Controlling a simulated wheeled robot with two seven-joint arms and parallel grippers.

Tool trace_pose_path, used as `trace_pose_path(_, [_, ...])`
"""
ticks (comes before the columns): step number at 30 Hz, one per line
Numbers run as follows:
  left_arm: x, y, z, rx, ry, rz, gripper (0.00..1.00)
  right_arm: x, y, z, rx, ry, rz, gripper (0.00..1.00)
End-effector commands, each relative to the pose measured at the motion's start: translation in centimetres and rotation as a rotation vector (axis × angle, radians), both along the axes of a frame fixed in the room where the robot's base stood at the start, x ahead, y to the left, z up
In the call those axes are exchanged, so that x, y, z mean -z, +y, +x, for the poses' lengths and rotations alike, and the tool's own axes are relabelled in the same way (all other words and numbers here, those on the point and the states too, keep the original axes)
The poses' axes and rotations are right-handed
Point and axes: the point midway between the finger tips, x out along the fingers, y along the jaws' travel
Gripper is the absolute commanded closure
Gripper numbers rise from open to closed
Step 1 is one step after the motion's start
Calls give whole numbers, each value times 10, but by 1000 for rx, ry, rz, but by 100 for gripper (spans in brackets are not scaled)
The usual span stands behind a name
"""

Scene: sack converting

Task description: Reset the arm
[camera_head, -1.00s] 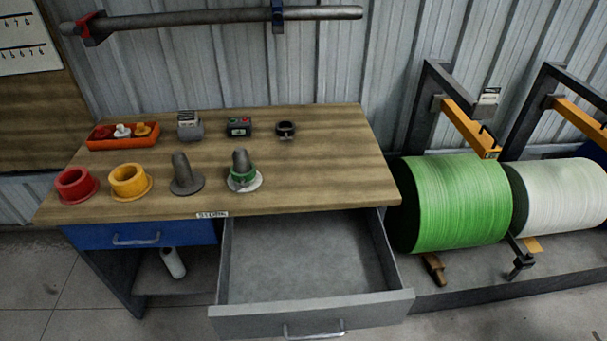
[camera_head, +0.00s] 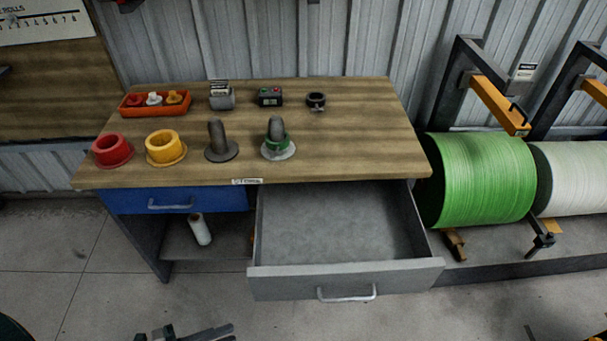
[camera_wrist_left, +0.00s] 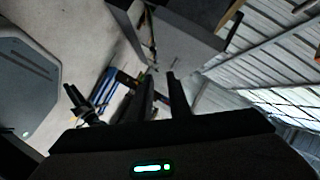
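My left gripper (camera_head: 210,333) shows at the bottom edge of the head view, low over the floor in front of the workbench (camera_head: 330,150). It is empty and well apart from the bench and its open grey drawer (camera_head: 345,225). In the left wrist view its two dark fingers (camera_wrist_left: 163,95) stand a little apart with nothing held between them. A small dark piece at the lower right edge of the head view may be my right arm; its gripper fingers cannot be made out.
On the bench are a red ring (camera_head: 112,150), a yellow ring (camera_head: 166,148), two grey cones, one with a green ring (camera_head: 277,140), and an orange tray (camera_head: 133,108). The empty drawer juts out in front. Green (camera_head: 480,180) and white (camera_head: 575,178) rolls lie right. Front floor is clear.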

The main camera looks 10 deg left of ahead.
Motion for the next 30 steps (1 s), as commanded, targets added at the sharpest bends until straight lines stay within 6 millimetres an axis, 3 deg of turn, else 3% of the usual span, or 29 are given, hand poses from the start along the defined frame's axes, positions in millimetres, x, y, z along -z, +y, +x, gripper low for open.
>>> trace_pose_path(5, [30, 14, 13, -113, 63, -9, 83, 0, -2, 2, -1, -3, -3, 69])
trace_pose_path(11, [85, 37, 27, -310, 184, -35, 83, 0, -1, 1, 0, -1, -1, 69])
trace_pose_path(14, [126, 49, 30, -444, 277, -55, 83, 0, 0, 0, 0, 0, 0, 69])
trace_pose_path(18, [207, 58, 21, -690, 482, -105, 83, 0, 0, -2, 0, 2, 0, 69])
trace_pose_path(20, [244, 54, 10, -794, 585, -130, 83, 0, 0, -4, 0, 3, -1, 69])
trace_pose_path(24, [317, 27, -26, -996, 830, -179, 83, 1, 0, -7, 0, 7, 0, 69])
trace_pose_path(27, [352, 0, -52, -1093, 977, -202, 83, 1, 0, -7, 0, 7, 1, 69])
trace_pose_path(30, [373, -24, -73, -1154, 1086, -215, 83, 1, 0, -7, 0, 7, 1, 69])
